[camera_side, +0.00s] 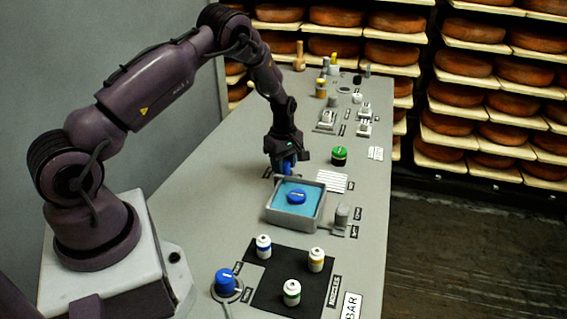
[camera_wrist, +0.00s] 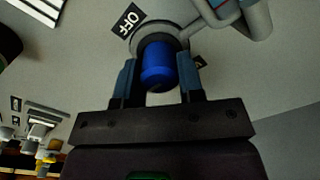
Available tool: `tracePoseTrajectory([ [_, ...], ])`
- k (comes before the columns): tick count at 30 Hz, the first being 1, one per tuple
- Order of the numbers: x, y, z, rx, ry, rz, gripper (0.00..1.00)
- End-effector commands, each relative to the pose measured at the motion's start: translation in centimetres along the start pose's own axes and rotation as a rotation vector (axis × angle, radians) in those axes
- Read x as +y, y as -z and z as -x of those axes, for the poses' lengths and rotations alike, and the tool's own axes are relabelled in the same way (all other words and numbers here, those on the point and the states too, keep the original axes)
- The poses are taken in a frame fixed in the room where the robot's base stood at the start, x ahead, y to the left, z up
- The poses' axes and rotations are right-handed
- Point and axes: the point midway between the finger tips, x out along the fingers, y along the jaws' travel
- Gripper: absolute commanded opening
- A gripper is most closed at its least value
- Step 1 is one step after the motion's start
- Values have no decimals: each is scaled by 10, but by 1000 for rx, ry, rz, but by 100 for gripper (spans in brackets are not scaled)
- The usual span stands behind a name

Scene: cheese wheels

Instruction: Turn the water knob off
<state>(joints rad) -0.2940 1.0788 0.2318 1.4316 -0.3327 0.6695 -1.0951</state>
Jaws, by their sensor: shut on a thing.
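A blue water knob (camera_wrist: 158,68) stands on a grey round base on the panel, beside a black OFF label (camera_wrist: 129,20) in the wrist view. My gripper (camera_wrist: 158,74) is shut on this knob, with one finger on each side of it. In the side view my gripper (camera_side: 286,167) points down just behind the grey square basin (camera_side: 273,217). There its fingers and wrist largely hide the knob. I cannot read which way the knob is turned.
The basin holds blue water with a blue-topped float (camera_side: 296,197). A green knob (camera_side: 339,155) stands to the right. Nearer are another blue knob (camera_side: 225,280) and several white jars on a black mat (camera_side: 262,292). Cheese shelves (camera_side: 490,66) stand behind.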

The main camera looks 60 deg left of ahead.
Motion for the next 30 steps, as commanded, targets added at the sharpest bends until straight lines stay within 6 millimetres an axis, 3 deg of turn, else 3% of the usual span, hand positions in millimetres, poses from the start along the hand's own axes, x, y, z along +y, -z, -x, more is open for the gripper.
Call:
tracePoseTrajectory([
  [11, 0, 0, 0, 0, 0, -125, 12],
  [30, 2, 0, 1, -1, 0, -707, 12],
])
